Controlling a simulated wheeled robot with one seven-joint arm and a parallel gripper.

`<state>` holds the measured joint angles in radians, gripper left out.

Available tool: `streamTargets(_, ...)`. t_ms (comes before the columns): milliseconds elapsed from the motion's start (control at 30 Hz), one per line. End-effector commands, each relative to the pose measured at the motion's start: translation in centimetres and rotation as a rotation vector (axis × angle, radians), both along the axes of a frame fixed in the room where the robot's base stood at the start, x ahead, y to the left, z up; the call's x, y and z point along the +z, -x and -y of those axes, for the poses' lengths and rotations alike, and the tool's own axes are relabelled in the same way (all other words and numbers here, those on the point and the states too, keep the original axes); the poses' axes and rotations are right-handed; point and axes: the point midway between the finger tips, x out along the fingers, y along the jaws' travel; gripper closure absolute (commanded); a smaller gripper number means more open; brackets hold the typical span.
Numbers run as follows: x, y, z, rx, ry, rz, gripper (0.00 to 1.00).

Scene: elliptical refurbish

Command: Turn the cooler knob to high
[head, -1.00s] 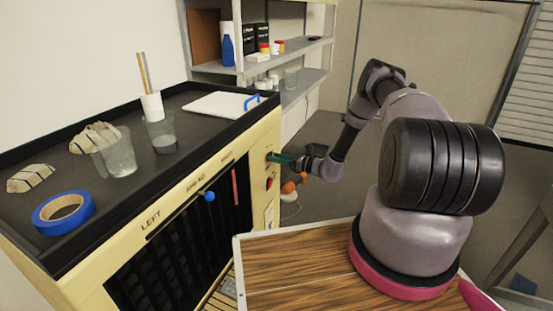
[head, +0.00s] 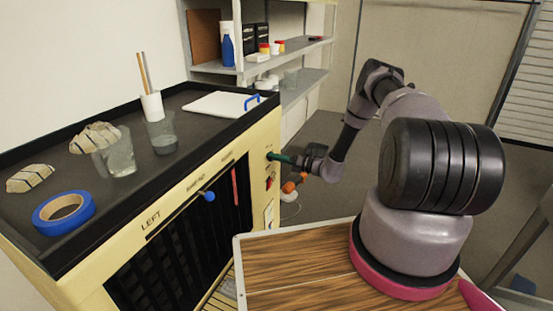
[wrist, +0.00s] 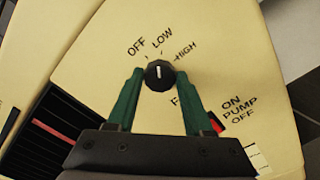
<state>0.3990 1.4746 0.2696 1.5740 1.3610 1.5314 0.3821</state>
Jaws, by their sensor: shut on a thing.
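The cooler knob (wrist: 158,74) is small, round and black, with a white line, on the cream panel of the cooler (head: 262,134). In the wrist view its line points up, roughly at the LOW label (wrist: 162,38). The OFF label (wrist: 137,46) is left of it and the HIGH label (wrist: 186,51) is to the right. My gripper (wrist: 159,76) has its green fingers on both sides of the knob and is shut on it. In the head view my gripper (head: 271,157) reaches the cooler's right end panel, and its fingers hide the knob.
A red pump switch (wrist: 215,123) is beside the right finger. A blue-tipped lever (head: 209,196) and a red strip (head: 235,187) are on the front grille. Glasses, blue tape (head: 44,222) and a white board (head: 215,104) lie on the cooler's top. Shelves stand behind.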

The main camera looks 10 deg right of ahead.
Motion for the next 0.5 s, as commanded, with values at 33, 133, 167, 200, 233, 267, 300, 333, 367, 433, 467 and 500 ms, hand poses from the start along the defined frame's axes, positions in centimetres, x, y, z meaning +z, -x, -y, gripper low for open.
streamTargets(33,-0.02,-0.03,0.07,0.0,-0.024,-0.036,1.0)
streamTargets(133,-0.05,-0.03,0.09,-0.001,-0.08,-0.112,1.0)
streamTargets(167,-0.05,-0.04,0.1,-0.001,-0.098,-0.136,1.0)
streamTargets(200,-0.07,-0.04,0.12,-0.001,-0.12,-0.166,1.0)
streamTargets(233,-0.07,-0.04,0.12,-0.001,-0.136,-0.189,1.0)
streamTargets(267,-0.07,-0.04,0.13,-0.001,-0.153,-0.212,1.0)
streamTargets(300,-0.07,-0.06,0.14,-0.001,-0.176,-0.243,1.0)
streamTargets(333,-0.08,-0.06,0.14,-0.001,-0.193,-0.266,1.0)
streamTargets(367,-0.09,-0.07,0.15,-0.001,-0.21,-0.289,1.0)
streamTargets(433,-0.09,-0.08,0.17,-0.001,-0.249,-0.343,1.0)
streamTargets(467,-0.1,-0.08,0.17,-0.001,-0.265,-0.366,1.0)
streamTargets(500,-0.11,-0.09,0.18,-0.001,-0.288,-0.397,1.0)
